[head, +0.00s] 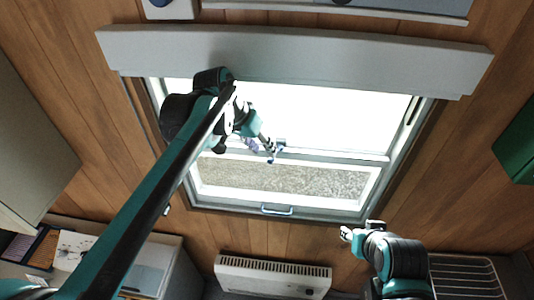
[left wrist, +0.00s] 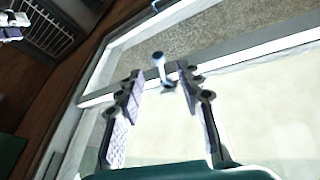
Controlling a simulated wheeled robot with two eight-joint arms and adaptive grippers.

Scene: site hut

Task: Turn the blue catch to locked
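The blue catch (head: 274,154) sits on the meeting rail in the middle of the sash window (head: 290,178). In the left wrist view the catch (left wrist: 158,62) shows as a short blue lever with a rounded end. My left gripper (head: 266,147) is at the catch in the head view. In the left wrist view the left gripper (left wrist: 160,77) is open, with one finger on each side of the catch and gaps showing between. I cannot tell whether either finger touches it. My right gripper (head: 347,233) is low at the right, away from the window; its opening is unclear.
A blue pull handle (head: 277,210) is on the window's bottom rail. A grey blind box (head: 290,58) runs above the window. A white heater (head: 272,274) is below, a wire rack (head: 465,275) at lower right, and a green box (head: 517,140) at far right.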

